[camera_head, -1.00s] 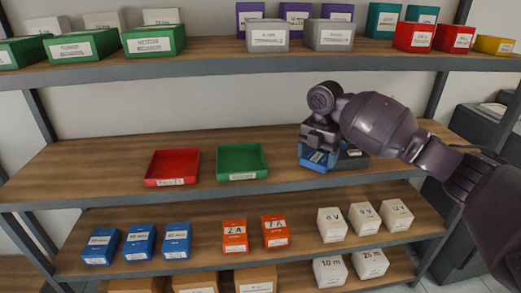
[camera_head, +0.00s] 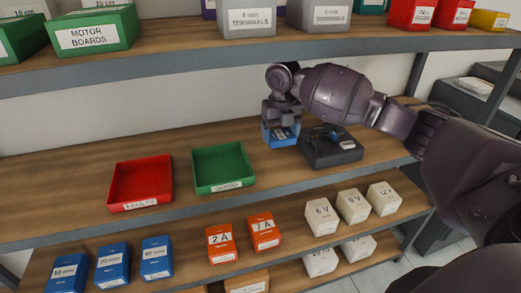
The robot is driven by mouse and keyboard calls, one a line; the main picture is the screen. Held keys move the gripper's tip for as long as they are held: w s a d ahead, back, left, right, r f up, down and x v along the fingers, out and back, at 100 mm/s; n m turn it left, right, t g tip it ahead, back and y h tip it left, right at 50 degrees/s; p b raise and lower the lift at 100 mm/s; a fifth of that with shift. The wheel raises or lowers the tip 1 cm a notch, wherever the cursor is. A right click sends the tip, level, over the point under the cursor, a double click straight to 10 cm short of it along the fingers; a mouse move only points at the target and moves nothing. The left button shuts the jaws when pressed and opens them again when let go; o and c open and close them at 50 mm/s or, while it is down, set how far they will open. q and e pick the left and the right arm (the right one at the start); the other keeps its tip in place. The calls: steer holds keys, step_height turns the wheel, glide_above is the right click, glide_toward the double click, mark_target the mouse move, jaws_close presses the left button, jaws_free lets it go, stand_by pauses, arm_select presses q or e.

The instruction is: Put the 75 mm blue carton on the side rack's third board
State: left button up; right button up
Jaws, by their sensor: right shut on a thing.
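My right gripper (camera_head: 281,122) points down over the middle board of the rack and is shut on a blue carton (camera_head: 282,141). The carton is upright, just left of a black tray, at or slightly above the board; I cannot tell whether it touches. Its white label is too small to read, and the fingers hide its upper part. Several blue cartons (camera_head: 113,265) stand in a row at the left of the board below, their labels not clearly readable. My left gripper is not in view.
The black tray (camera_head: 333,154) holds dark items. A red tray (camera_head: 140,185) and a green tray (camera_head: 223,168) sit left of the carton. Orange cartons (camera_head: 221,243) and white cartons (camera_head: 320,217) stand below. The upper board (camera_head: 200,63) overhangs behind with boxes.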

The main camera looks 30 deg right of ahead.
mark_target(279, 164)
steer(key=f, duration=0.2)
steer(key=shift+s+f, duration=0.25)
steer(key=shift+f, duration=0.5)
step_height(279, 164, down, 5)
steer(key=shift+w+r+b, duration=0.1)
steer(key=shift+b, duration=0.25)
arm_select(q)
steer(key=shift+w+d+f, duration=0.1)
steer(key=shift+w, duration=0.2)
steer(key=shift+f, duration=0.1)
arm_select(e)
steer(key=shift+f, duration=0.25)
